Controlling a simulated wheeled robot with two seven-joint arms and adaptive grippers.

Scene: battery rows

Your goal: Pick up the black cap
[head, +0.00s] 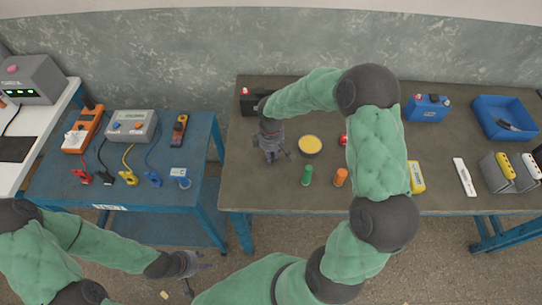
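I cannot make out a black cap on the table in the head view; it may be hidden by my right arm or gripper. My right gripper (279,158) points down over the left part of the brown table, left of a round yellow-topped tin (310,145). Its fingers look spread, and I see nothing between them. A black battery (250,104) with a red terminal cap (245,91) stands behind it, partly hidden by my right arm. My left gripper (207,261) is low at the front, over the floor. Its fingers look apart and empty.
A green cylinder (307,175), an orange cylinder (341,177) and a small red piece (343,140) stand near the tin. Farther right are a blue battery (427,108), a yellow meter (416,177) and a blue bin (482,112). A blue bench (55,185) stands left.

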